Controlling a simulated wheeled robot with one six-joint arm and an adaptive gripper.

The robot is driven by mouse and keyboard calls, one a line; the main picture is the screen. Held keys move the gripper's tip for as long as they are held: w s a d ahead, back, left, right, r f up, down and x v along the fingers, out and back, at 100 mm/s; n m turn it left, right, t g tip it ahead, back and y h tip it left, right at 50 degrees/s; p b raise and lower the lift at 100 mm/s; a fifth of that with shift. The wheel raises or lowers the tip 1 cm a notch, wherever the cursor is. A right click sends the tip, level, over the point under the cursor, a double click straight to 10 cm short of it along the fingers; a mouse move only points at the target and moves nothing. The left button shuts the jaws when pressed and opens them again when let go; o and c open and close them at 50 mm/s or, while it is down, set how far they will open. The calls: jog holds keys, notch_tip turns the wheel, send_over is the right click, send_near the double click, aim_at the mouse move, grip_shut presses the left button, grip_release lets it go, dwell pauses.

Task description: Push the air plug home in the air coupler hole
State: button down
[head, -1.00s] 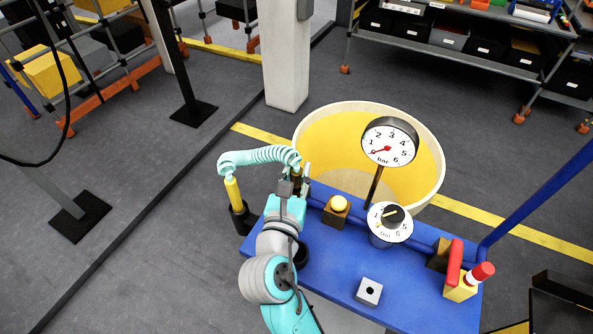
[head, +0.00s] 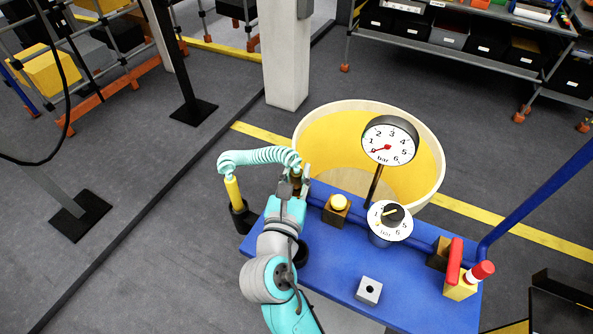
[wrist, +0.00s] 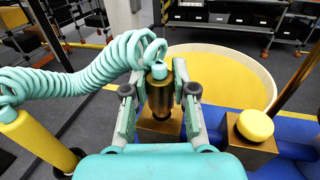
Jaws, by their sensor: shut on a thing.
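My gripper (wrist: 159,103) is shut on the air plug (wrist: 159,92), a brass cylinder with a teal collar on top, between its two fingers in the wrist view. The teal coiled hose (wrist: 100,72) runs from the plug's top to the left. A brass block (wrist: 148,132), which looks like the air coupler, is right below the plug. Its hole and the plug's lower end are hidden, so I cannot tell how deep the plug sits. In the head view my gripper (head: 296,184) is at the back left corner of the blue bench (head: 330,270).
A yellow post (head: 233,190) in a black base holds the hose's other end at left. A yellow button (head: 339,202) on a brass block is just right of my gripper. A dial gauge (head: 390,140), a knob (head: 390,218) and a red-handled valve (head: 455,262) stand farther right.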

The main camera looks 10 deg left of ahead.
jog(key=shift+f, duration=0.6)
jog(key=c, duration=0.9)
grip_release()
jog(key=shift+o, duration=0.2)
jog(key=shift+s, duration=0.1)
jog(key=s, duration=0.8)
jog(key=s+a, duration=0.1)
jog(key=s, duration=0.2)
jog(key=shift+s, duration=0.4)
